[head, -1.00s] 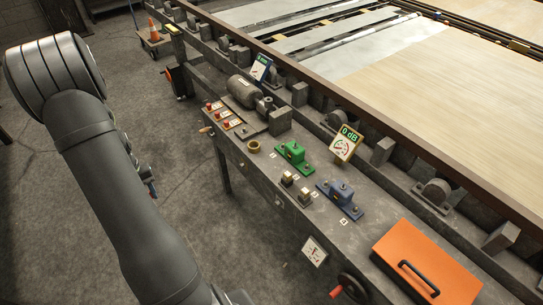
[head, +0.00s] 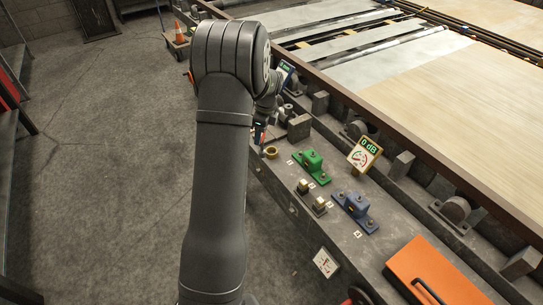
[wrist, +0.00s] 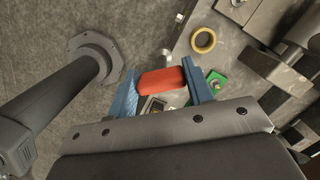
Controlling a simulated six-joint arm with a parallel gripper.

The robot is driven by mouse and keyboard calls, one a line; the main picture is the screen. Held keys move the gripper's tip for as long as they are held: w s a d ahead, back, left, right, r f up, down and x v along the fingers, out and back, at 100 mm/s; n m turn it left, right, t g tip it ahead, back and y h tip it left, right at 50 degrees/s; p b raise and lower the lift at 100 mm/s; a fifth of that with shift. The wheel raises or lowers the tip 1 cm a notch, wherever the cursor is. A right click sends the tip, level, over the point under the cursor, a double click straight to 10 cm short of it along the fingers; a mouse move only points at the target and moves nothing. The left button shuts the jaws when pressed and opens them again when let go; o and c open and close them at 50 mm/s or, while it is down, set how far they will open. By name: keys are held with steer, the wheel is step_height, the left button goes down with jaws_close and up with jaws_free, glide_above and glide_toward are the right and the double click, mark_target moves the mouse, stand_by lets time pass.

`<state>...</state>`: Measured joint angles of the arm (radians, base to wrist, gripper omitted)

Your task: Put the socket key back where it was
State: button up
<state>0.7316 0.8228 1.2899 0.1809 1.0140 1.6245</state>
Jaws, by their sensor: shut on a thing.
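My gripper (wrist: 162,88) has its two blue fingers shut on a red piece, which I take to be the handle of the socket key (wrist: 162,82). The key lies crosswise between the fingers. Its far end cannot be told clearly. In the head view my gripper (head: 260,132) is small and partly hidden behind my arm, above the left part of the bench (head: 345,240), near its front edge. In the wrist view a brass ring (wrist: 203,40) lies on the bench beyond the fingers, apart from the key.
A green bearing block (head: 312,168), a blue bearing block (head: 355,210) and small brass-topped pieces (head: 311,197) stand on the bench. A dB meter (head: 364,155) stands behind them. An orange case (head: 435,272) lies at the right. Open floor (head: 120,190) is at left.

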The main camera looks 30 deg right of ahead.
steer(key=s+d+r+m+h, duration=0.1)
steer(key=s+d+r+m, duration=0.15)
steer(key=d+m, duration=0.2)
steer(key=s+d+r+m, duration=0.1)
steer(key=s+d+m, duration=0.25)
steer(key=d, duration=0.25)
steer(key=w+a+f, duration=0.3)
steer(key=w+f, duration=0.7)
steer(key=f, duration=0.1)
steer(key=shift+w, duration=0.3)
steer(key=shift+a+f, duration=0.1)
steer(key=shift+f, duration=0.05)
steer(key=shift+f, duration=0.15)
steer(key=o, duration=1)
